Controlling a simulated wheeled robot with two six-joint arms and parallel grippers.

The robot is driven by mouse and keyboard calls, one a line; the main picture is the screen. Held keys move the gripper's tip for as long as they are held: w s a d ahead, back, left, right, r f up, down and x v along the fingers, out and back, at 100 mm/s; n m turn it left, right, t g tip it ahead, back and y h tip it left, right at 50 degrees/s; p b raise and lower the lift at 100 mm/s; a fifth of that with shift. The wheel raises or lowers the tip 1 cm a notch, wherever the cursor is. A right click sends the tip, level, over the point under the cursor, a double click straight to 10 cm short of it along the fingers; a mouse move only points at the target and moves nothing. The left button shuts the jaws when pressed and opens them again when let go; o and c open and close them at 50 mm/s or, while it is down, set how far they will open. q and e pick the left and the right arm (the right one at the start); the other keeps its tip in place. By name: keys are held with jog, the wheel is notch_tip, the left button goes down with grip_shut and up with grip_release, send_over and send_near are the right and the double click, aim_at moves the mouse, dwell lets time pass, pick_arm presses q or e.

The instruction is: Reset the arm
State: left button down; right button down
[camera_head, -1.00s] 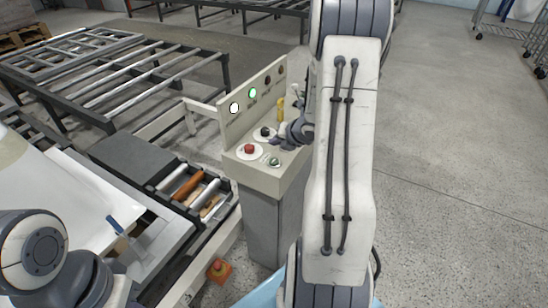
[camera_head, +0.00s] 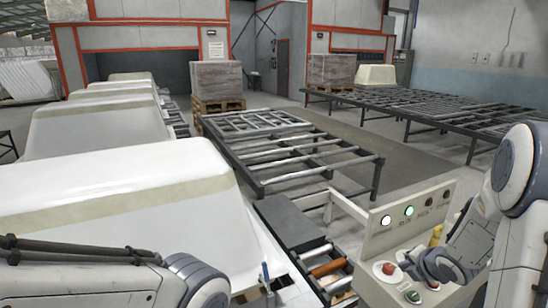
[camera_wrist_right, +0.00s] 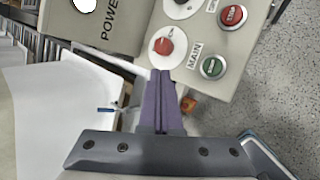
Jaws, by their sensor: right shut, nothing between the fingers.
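My right gripper (camera_head: 412,266) is over the sloped top of the grey-beige control panel (camera_head: 376,290) at the lower right of the head view. In the right wrist view its two purple fingers (camera_wrist_right: 161,76) are closed together with nothing between them. Their tips are just below a red knob (camera_wrist_right: 163,46) on a white disc in that picture; I cannot tell whether they touch. A green button (camera_wrist_right: 212,67) and another red button (camera_wrist_right: 232,15) are to the right. My left arm shows at the lower left of the head view; its gripper is out of view.
White tub shells (camera_head: 110,190) stand in a row on the left. A roller conveyor frame (camera_head: 290,150) runs behind the panel. The panel's upright face has a lit white lamp (camera_head: 386,220) and a lit green lamp (camera_head: 409,211). Open floor lies beyond the conveyor.

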jog(key=s+a+r+m+g, duration=0.1)
jog(key=s+a+r+m, duration=0.15)
jog(key=a, duration=0.45)
jog(key=s+a+r+m+g, duration=0.1)
jog(key=a+m, duration=0.3)
jog(key=a, duration=0.2)
jog(key=s+a+r+m+g, duration=0.1)
jog(key=s+a+r+m, duration=0.15)
jog(key=a, duration=0.45)
jog(key=s+a+m+g, duration=0.1)
jog(key=s+a+m, duration=0.1)
jog(key=s+a, duration=0.2)
jog(key=s+a+m+g+y, duration=0.1)
jog(key=s+a+m+g, duration=0.1)
jog(key=s, duration=0.9)
jog(key=s+a+r+m+g, duration=0.1)
jog(key=s+a+m+g, duration=0.1)
jog(key=s+a, duration=0.5)
jog(key=shift+s+m+y, duration=0.2)
jog(key=shift+m+y, duration=0.2)
jog(key=shift+m, duration=0.5)
dwell(0.3)
